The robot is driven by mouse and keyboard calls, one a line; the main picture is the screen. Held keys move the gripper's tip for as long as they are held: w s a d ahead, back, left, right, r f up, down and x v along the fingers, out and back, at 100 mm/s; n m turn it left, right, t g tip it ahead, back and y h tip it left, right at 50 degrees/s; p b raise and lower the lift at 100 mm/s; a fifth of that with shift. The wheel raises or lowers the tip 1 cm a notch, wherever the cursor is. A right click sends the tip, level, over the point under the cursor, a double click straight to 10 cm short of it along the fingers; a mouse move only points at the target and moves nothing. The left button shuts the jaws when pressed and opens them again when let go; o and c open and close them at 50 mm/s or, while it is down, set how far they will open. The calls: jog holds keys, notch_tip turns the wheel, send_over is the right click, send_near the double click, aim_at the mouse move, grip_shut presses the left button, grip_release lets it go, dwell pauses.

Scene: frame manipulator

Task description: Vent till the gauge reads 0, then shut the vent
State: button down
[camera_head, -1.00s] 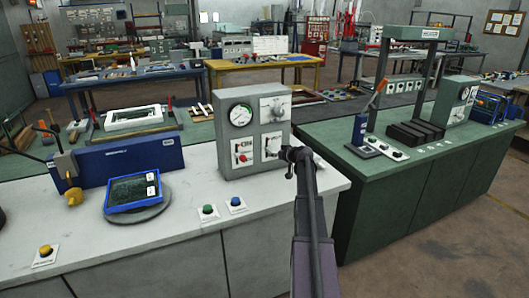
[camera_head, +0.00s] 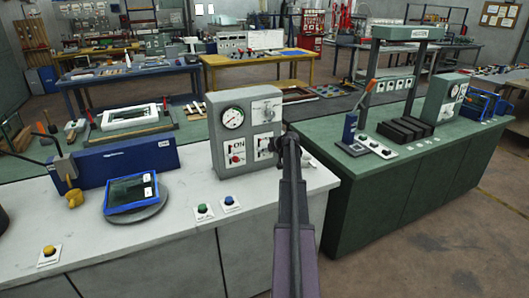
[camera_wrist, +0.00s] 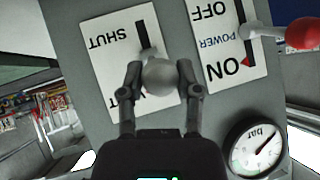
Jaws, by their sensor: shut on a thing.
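The grey control box (camera_head: 243,169) stands on the pale bench. Its round gauge (camera_head: 233,117) is white and marked "bar"; it also shows in the wrist view (camera_wrist: 257,147), with its needle visible but its figures too small to read surely. The vent plate (camera_wrist: 104,37) has a dark slot with SHUT at one end; the other label is mostly hidden. My gripper (camera_wrist: 160,70) is shut on the grey ball knob (camera_wrist: 160,80) of the vent lever, away from the SHUT end of the slot. In the head view my gripper (camera_head: 276,148) is at the box's right side, partly hiding the vent plate.
Beside the vent is a POWER plate (camera_wrist: 205,45) marked ON and OFF, with a red-balled lever (camera_wrist: 303,33) sticking out close to my gripper. Green (camera_head: 202,208) and blue (camera_head: 229,201) buttons lie in front of the box. A green bench (camera_head: 385,195) stands to the right.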

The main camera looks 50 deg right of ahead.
jog(key=shift+w+a+r, duration=0.1)
jog(key=shift+w+a, duration=0.05)
jog(key=shift+w, duration=0.15)
jog(key=shift+c, duration=1.5)
grip_release()
jog(key=shift+s, duration=0.1)
jog(key=shift+s, duration=0.15)
